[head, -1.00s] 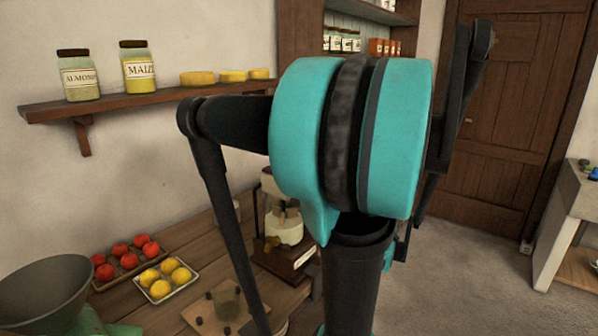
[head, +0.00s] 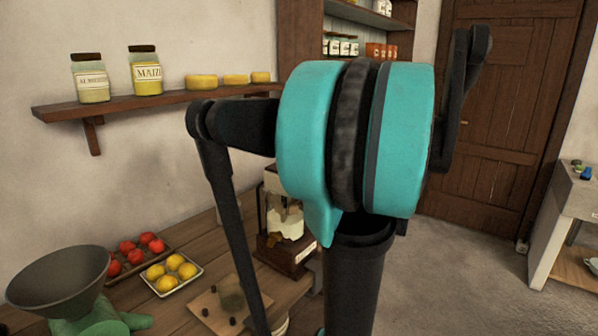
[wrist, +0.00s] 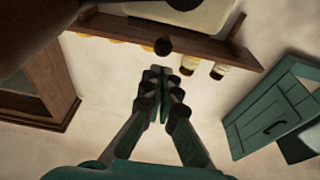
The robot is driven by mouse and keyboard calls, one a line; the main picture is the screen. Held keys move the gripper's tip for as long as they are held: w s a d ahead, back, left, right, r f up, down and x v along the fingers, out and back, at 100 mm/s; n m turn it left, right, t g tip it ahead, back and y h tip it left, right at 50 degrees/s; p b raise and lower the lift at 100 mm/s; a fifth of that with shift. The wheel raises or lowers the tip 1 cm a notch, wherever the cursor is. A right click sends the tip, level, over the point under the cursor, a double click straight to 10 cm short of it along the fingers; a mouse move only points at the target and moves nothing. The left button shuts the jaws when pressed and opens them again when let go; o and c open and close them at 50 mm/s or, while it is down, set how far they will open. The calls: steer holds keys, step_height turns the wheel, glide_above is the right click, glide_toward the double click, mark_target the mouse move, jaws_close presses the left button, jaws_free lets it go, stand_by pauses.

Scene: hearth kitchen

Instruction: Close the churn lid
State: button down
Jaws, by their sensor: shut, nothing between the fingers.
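The churn (head: 285,222), a clear jar with pale contents on a dark wooden base, appears to stand on the wooden counter in the head view. It is partly covered by my arm, and I cannot tell how its lid stands. In the wrist view my gripper (wrist: 159,76) has its fingertips together and holds nothing. A cream-coloured shape (wrist: 190,12) with a dark round knob (wrist: 162,46) is near the top of the wrist view, beyond the fingertips; I cannot tell if it is part of the churn. My gripper is hidden in the head view.
On the counter (head: 215,245) are a tray of red fruit (head: 135,250), a dish of lemons (head: 172,272), a board (head: 212,310) and a grey funnel-shaped bowl (head: 60,280). A wall shelf (head: 150,98) holds jars and cheeses. Open floor (head: 470,250) lies right.

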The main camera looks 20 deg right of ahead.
steer(key=f+v, duration=0.1)
steer(key=v, duration=0.9)
steer(key=shift+a, duration=0.2)
steer(key=shift+f, duration=0.15)
